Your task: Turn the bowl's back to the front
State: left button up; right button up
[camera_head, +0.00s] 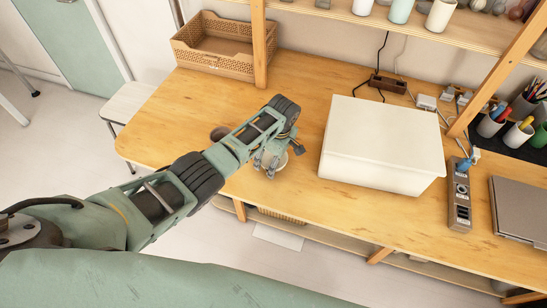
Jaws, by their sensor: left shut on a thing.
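A small pale bowl (281,162) is at the front edge of the wooden table, left of the white box. My left arm reaches in from the left, and my left gripper (270,163) points down at the bowl. Its fingers are shut on the bowl and cover much of it. Which side of the bowl faces front, and whether it touches the table, I cannot tell. My right gripper is out of view.
A large white box (383,145) stands right of the bowl. A wicker basket (214,65) is at the back left. A power strip (460,200) and a grey laptop (520,208) lie at the right. Bare tabletop (170,110) shows at the left.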

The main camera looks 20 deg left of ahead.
pick_arm(q)
jog(key=o, duration=1.3)
jog(key=shift+o, duration=0.2)
